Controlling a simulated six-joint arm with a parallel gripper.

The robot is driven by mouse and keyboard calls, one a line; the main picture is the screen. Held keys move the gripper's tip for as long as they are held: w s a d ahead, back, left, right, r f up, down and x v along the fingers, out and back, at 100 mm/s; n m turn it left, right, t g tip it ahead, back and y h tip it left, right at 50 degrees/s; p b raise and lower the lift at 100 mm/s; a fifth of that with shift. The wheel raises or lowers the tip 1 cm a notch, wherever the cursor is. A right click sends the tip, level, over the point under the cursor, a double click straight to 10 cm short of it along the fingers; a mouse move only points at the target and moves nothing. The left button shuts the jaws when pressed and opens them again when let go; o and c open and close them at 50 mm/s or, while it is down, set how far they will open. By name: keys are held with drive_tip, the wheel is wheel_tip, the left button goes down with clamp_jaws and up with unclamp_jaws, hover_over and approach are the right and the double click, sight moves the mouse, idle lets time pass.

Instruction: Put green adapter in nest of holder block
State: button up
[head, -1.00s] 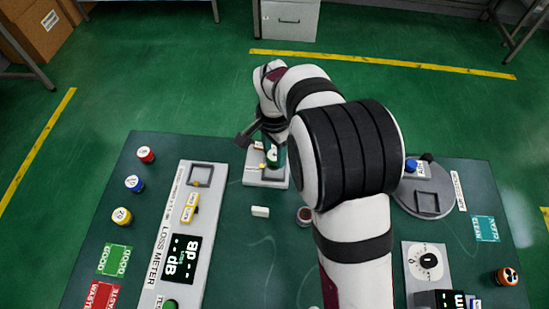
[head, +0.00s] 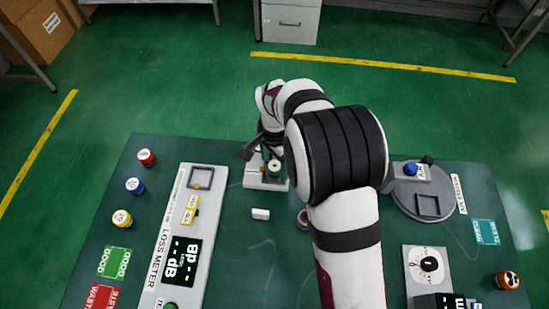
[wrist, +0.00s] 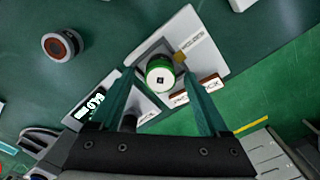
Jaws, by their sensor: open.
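The green adapter (wrist: 160,76) is a short green cylinder with a pale top and a small dark square in its centre. It stands over the recessed nest of the pale grey holder block (wrist: 189,28); I cannot tell whether it is fully seated. In the head view the adapter (head: 274,170) shows above the block (head: 266,185), partly behind my arm. My gripper (wrist: 158,77) is open, with one teal finger on each side of the adapter and visible gaps between. The fingers are mostly hidden in the head view.
The loss meter (head: 202,177) is to the left, and a round grey fixture (head: 443,208) to the right.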

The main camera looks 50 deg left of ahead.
sight(275, 166)
wheel_tip(275, 166, up, 12)
drive_tip(key=w+d+r+m, duration=0.1)
drive_tip(key=w+d+r, duration=0.2)
drive_tip(key=d, duration=0.6)
drive_tip(key=w+d+r+m, duration=0.15)
drive_tip(key=d+r, duration=0.25)
drive_tip(key=d, duration=0.5)
drive_tip(key=s+d, duration=0.2)
drive_tip(key=d, duration=0.8)
drive_tip(key=s+d+f+m+y, duration=0.1)
drive_tip(key=s+d+f+m, duration=0.1)
drive_tip(key=s+d, duration=0.7)
drive_tip(key=shift+s+d+m+y, duration=0.35)
drive_tip(key=shift+s+m, duration=0.2)
drive_tip(key=shift+s, duration=0.4)
